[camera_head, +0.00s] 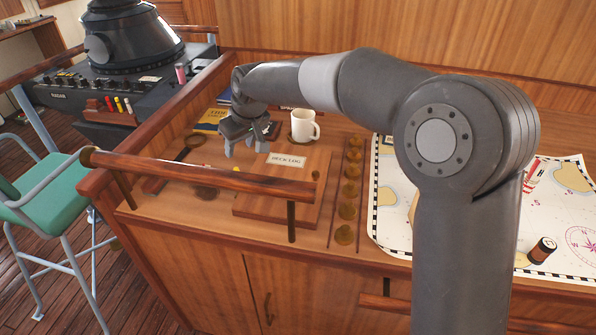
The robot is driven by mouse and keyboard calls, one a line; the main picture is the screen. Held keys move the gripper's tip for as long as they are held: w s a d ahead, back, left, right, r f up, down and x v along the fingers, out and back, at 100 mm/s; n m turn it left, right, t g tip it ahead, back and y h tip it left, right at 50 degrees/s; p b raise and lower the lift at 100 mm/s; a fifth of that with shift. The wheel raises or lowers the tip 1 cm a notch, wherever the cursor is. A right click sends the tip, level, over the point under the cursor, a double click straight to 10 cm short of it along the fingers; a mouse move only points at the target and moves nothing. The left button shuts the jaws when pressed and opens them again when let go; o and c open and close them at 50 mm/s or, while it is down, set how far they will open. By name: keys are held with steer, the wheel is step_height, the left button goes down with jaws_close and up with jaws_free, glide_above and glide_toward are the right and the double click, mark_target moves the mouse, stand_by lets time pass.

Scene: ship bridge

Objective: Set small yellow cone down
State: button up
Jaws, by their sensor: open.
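My gripper (245,146) is open, its fingers pointing down above the wooden desk, just left of the white mug and behind the deck log. Nothing shows between the fingers. The gripper body and my arm hide part of the desk behind them.
A wooden rail (200,177) runs along the desk front. Brass weights (346,208) and a chart (390,225) lie to the right.

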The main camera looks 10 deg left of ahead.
steer(key=s+d+r+m+t+h, duration=0.1)
steer(key=s+d+r+m, duration=0.15)
steer(key=d, duration=0.65)
steer(key=s+d+r+m+t+h, duration=0.1)
steer(key=s+d+r, duration=0.15)
steer(key=d, duration=0.65)
steer(key=s+d+r+m+h, duration=0.15)
steer(key=s+d, duration=0.25)
steer(key=d, duration=0.5)
steer(key=s+d+f+m, duration=0.1)
steer(key=s+d+m, duration=0.2)
steer(key=s+d, duration=0.5)
steer(key=s+d+f+m+t, duration=0.1)
steer(key=s+d+f+m, duration=0.1)
steer(key=s+d, duration=0.6)
steer(key=shift+s+d+m, duration=0.15)
steer(key=shift+s+m, duration=0.2)
steer(key=shift+m, duration=0.35)
steer(key=shift+h, duration=0.25)
